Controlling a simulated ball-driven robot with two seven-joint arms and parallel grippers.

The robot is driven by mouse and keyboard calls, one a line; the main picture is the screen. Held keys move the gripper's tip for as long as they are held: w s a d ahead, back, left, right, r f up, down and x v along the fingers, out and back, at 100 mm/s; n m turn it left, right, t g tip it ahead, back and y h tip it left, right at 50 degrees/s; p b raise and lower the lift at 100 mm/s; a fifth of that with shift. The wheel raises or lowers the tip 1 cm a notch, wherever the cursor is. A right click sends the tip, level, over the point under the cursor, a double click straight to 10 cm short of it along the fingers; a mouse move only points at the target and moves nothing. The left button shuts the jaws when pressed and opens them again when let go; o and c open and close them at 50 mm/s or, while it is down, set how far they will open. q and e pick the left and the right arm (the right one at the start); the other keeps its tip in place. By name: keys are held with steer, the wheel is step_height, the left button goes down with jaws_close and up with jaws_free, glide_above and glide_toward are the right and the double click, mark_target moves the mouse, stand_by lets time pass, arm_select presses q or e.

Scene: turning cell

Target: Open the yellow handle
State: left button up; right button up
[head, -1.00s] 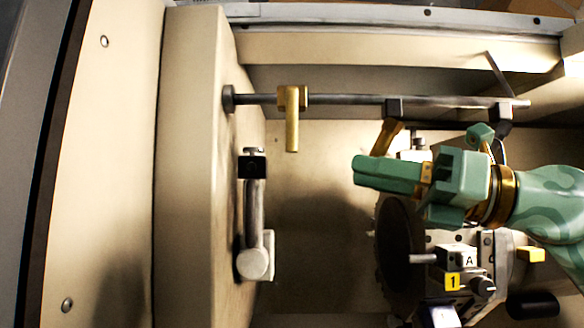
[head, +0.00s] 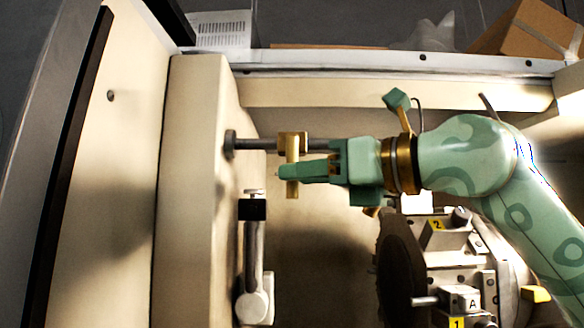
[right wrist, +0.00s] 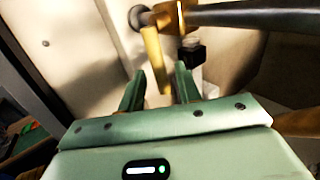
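The yellow handle (head: 293,145) is a brass-coloured lever hanging from a collar on the horizontal rod at the upper left of the machine. It also shows in the right wrist view (right wrist: 152,45), at the top middle. My right gripper (head: 288,172) is at the handle's lower part, its green fingers covering some of it; the handle's lower end shows just below them. In the right wrist view the fingers (right wrist: 160,86) are apart, with the handle's lower end in the gap between them. Contact cannot be told. My left gripper is not in view.
A grey lever with a black top (head: 253,245) stands just below the handle, close to my right fingers. A dark round disc (head: 400,265) and the tool block (head: 462,299) are at lower right. The cream side wall (head: 190,200) is at left.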

steer(key=shift+x, duration=1.4)
jaws_close()
steer(key=shift+d+r+p, duration=0.1)
steer(key=shift+p, duration=0.2)
